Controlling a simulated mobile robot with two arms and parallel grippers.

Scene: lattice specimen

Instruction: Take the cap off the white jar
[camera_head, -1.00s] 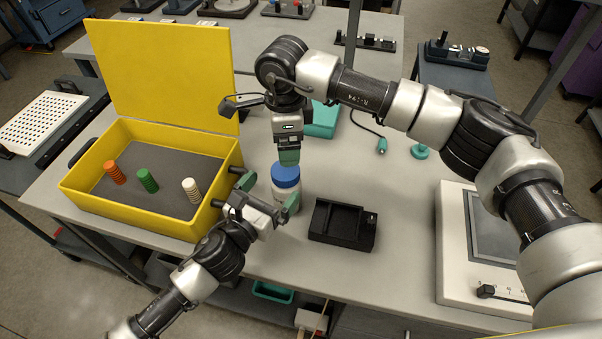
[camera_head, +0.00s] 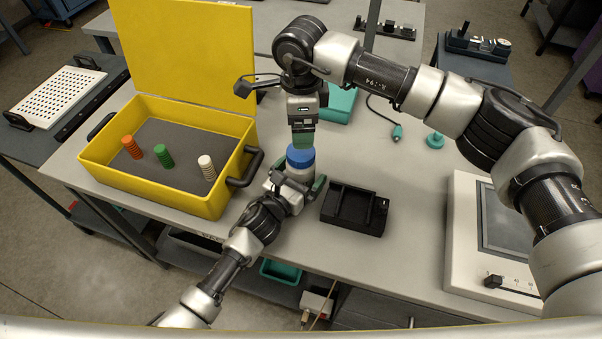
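The white jar (camera_head: 302,172) stands on the grey table, mostly hidden behind my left gripper. Its blue cap (camera_head: 300,155) is on top. My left gripper (camera_head: 299,183) is at the jar's body, with a green finger seen along its right side. Whether the fingers press on the jar cannot be made out. My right gripper (camera_head: 303,143) points down from above, its green fingertips just over or at the cap. Its fingers overlap in this view, so their gap is hidden.
A yellow open box (camera_head: 150,197) with orange, green and white ribbed pegs stands left of the jar. A black tray (camera_head: 352,212) lies close on the right. A white panel device (camera_head: 465,240) is farther right. Teal items and a cable lie behind.

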